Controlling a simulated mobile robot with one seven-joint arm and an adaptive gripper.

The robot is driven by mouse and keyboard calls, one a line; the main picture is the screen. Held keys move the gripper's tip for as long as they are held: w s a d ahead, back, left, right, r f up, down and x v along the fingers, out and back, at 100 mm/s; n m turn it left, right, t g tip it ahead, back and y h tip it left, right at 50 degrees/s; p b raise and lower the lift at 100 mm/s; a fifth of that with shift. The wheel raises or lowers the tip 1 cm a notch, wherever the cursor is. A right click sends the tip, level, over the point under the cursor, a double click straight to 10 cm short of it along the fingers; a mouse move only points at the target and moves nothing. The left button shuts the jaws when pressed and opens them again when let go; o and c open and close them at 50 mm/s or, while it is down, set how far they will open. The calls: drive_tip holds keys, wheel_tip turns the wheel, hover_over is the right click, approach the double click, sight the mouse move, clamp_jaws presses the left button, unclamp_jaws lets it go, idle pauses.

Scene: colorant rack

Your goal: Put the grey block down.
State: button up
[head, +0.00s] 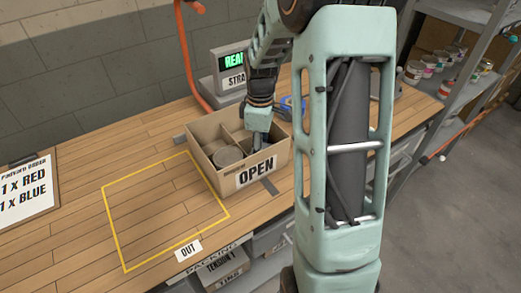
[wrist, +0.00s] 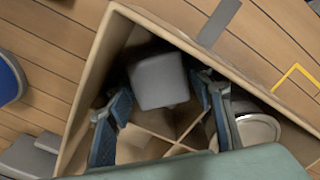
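The grey block (wrist: 160,80) is between the blue fingertips of my gripper (wrist: 161,97) in the wrist view. The fingertips lie close against its two sides, and the block is lined up with the fingers, not with the box walls. My gripper (head: 262,138) reaches down into the right part of the open cardboard box (head: 215,172) in the head view. The block is hidden there. The box has crossed dividers. Whether the block touches the box floor cannot be told.
A round grey can (head: 228,157) sits in a front compartment of the box; it also shows in the wrist view (wrist: 258,130). A yellow outlined area (head: 160,210) on the bench is empty. A scale display (head: 232,70) stands behind the box. An order board (head: 25,190) lies left.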

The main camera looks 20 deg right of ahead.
wheel_tip(320, 180, up, 12)
drive_tip(key=p, duration=0.1)
drive_tip(key=shift+r, duration=0.2)
idle(0.4)
idle(0.4)
